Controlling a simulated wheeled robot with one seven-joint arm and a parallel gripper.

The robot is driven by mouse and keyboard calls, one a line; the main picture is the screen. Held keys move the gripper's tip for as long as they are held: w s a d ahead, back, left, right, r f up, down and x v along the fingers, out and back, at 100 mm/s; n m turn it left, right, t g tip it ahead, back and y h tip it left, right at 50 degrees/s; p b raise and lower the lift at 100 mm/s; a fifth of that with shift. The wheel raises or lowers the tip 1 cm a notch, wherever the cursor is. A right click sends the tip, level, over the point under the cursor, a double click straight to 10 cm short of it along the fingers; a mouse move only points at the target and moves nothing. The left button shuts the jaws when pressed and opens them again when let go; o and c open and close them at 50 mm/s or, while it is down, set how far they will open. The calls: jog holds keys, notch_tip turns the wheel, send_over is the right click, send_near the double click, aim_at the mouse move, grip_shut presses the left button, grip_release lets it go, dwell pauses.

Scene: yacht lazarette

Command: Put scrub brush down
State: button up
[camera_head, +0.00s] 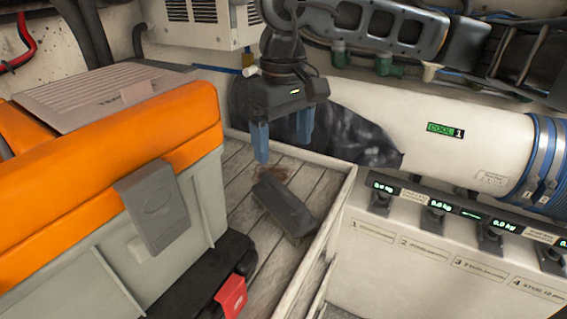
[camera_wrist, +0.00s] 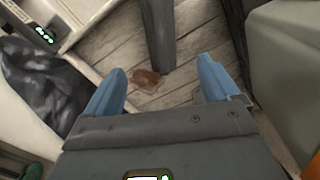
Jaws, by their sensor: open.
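A dark grey, elongated block, which looks like the scrub brush (camera_head: 283,205), lies on the grey plank floor between the orange-topped box and the white bin wall. No bristles can be made out. In the wrist view the brush (camera_wrist: 160,35) runs from the top edge to a point ahead of the fingers. My gripper (camera_head: 283,150) hangs above and behind the brush, with its blue fingers pointing down. In the wrist view the gripper (camera_wrist: 163,60) has its fingers wide apart, with nothing between them. It is open and apart from the brush.
A brown stain (camera_wrist: 147,82) marks the planks near the brush. The orange-topped grey box (camera_head: 110,165) stands close on the left. A white-walled bin with labelled weight displays (camera_head: 440,215) borders the right. A dark crumpled sheet (camera_head: 355,140) lies behind, before a white cylinder (camera_head: 440,160).

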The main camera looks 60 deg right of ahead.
jog(key=shift+r, duration=1.15)
